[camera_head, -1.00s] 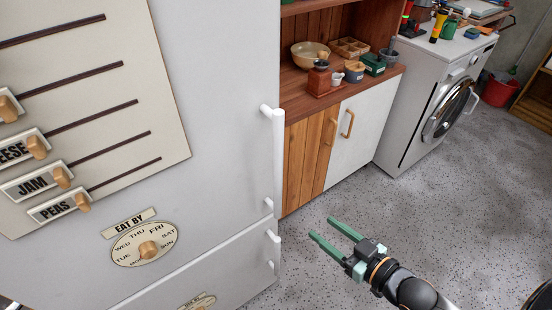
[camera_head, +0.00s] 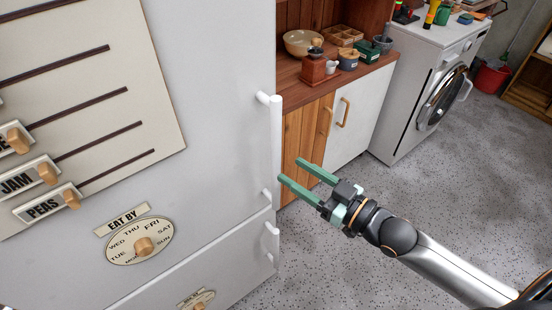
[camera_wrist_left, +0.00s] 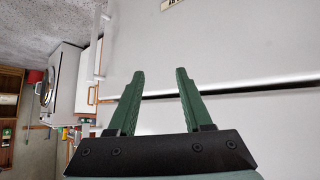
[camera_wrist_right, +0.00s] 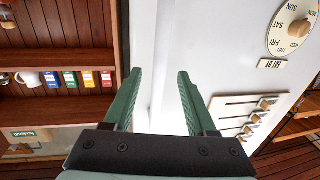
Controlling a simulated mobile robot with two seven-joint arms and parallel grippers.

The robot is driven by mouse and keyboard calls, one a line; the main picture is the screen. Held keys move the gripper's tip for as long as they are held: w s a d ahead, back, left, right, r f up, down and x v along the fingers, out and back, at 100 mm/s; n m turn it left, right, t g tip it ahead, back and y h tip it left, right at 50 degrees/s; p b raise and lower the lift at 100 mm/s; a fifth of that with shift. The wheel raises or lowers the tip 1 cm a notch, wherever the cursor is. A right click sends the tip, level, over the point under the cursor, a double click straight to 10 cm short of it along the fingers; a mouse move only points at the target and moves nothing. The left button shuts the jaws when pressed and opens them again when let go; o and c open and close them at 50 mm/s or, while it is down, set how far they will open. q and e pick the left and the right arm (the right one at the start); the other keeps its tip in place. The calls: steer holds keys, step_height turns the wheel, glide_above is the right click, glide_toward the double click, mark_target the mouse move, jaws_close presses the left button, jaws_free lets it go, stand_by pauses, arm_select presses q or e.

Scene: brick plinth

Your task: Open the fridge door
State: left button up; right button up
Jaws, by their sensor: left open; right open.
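The white fridge's upper door (camera_head: 215,110) fills the left of the head view and looks shut. Its white vertical handle (camera_head: 276,150) runs along the door's right edge. My right gripper (camera_head: 290,169) is open and empty, with its green fingertips close to the handle's lower part; I cannot tell whether they touch it. In the right wrist view the open fingers (camera_wrist_right: 156,72) point along a white upright strip beside the door face (camera_wrist_right: 225,55). My left gripper (camera_wrist_left: 160,73) is open and empty, facing white fridge panels and a dark seam; it is not in the head view.
A lower fridge door with a short handle (camera_head: 271,242) is below. A wooden cabinet (camera_head: 306,135) with a white door (camera_head: 352,115) stands just right of the fridge, behind the gripper. A washing machine (camera_head: 425,85) is further right. The speckled floor (camera_head: 440,200) is clear.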

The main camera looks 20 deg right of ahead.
mark_target(280, 163)
steer(key=shift+x, duration=3.1)
jaws_close()
